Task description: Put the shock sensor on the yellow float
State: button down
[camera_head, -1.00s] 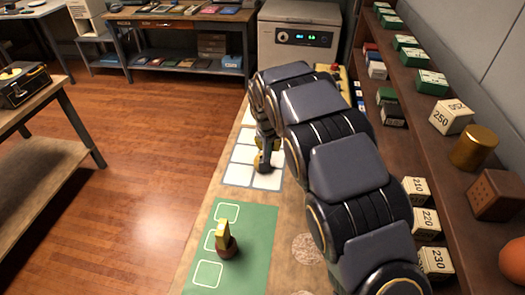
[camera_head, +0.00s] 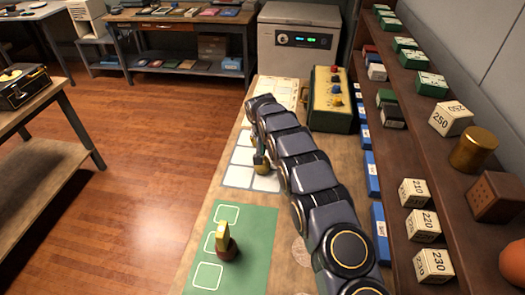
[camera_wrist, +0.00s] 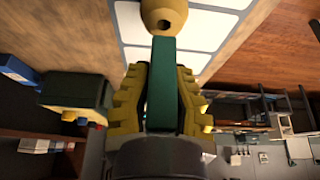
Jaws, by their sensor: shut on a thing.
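My gripper (camera_wrist: 160,85) shows in the wrist view with its yellow-padded fingers on both sides of a long green piece (camera_wrist: 162,62), likely the shock sensor, and it is shut on it. A yellow ball with a dark hole, likely the yellow float (camera_wrist: 163,14), is at the far end of the green piece. I cannot tell whether they touch or are one object. In the head view the yellow ball (camera_head: 262,169) is low over or on the white-squared sheet (camera_head: 238,177). My arm hides most of the gripper there.
A yellow piece on a reddish round base (camera_head: 223,240) stands on the green mat (camera_head: 252,225) with white outlines. A green-and-yellow box with knobs (camera_head: 330,100) stands behind my arm. Shelves with numbered blocks (camera_head: 424,225) line the right side.

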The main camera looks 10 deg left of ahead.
aim_at(262, 151)
jog(key=shift+w+f, duration=0.2)
jog(key=shift+f, duration=1.55)
jog(key=shift+f, duration=0.2)
jog(key=c, duration=1.1)
grip_release()
jog(key=shift+c, duration=0.2)
jog(key=shift+r, duration=0.1)
jog(key=v, duration=1.2)
jog(key=shift+r, duration=0.1)
